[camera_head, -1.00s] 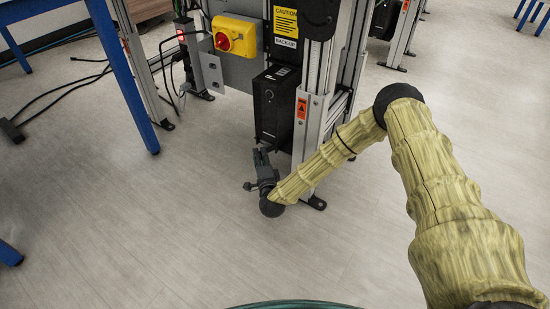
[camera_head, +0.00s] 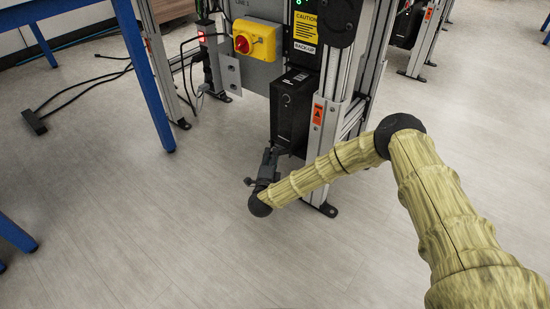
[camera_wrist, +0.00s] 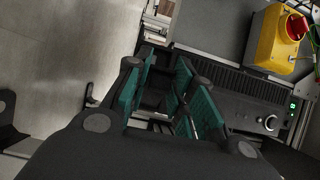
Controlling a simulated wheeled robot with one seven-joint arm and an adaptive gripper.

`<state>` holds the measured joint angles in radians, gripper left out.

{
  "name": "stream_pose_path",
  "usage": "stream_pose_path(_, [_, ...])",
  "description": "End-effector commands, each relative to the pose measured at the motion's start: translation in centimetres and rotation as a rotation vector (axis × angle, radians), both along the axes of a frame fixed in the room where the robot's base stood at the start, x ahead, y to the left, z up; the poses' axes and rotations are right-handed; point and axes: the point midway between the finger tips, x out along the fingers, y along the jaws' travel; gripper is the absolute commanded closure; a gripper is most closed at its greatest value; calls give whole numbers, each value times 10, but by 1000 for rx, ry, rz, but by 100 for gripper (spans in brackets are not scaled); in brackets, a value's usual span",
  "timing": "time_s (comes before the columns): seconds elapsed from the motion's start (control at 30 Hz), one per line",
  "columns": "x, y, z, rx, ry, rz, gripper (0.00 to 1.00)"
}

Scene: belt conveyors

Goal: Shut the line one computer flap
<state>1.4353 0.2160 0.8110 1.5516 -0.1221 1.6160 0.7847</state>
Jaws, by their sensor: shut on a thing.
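The line one computer is a black upright box (camera_head: 292,108) mounted low on the conveyor frame, under the yellow switch box. My gripper (camera_head: 270,156) is at the computer's lower left front corner, low over the floor. In the wrist view its teal-padded fingers (camera_wrist: 170,92) are close beside the computer's end and shut on a thin dark part, which looks like the flap. The flap is mostly hidden by the fingers, and its angle cannot be told.
A yellow box with a red knob (camera_head: 254,39) is above left of the computer. An aluminium post (camera_head: 324,140) with a foot stands to its right, close to my forearm. A blue table leg (camera_head: 147,80) is at left. The floor in front is clear.

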Motion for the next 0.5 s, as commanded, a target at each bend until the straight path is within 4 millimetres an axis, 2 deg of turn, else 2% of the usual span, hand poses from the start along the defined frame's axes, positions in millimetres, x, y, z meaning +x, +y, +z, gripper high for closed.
stream_pose_path(0.3, [2,-2,0,-1,-1,-2,100])
stream_pose_path(0.33, [2,-2,0,-1,-2,-2,72])
stream_pose_path(0.4, [2,-2,0,-1,-2,-2,59])
stream_pose_path(0.5, [1,-2,0,0,-1,-2,59])
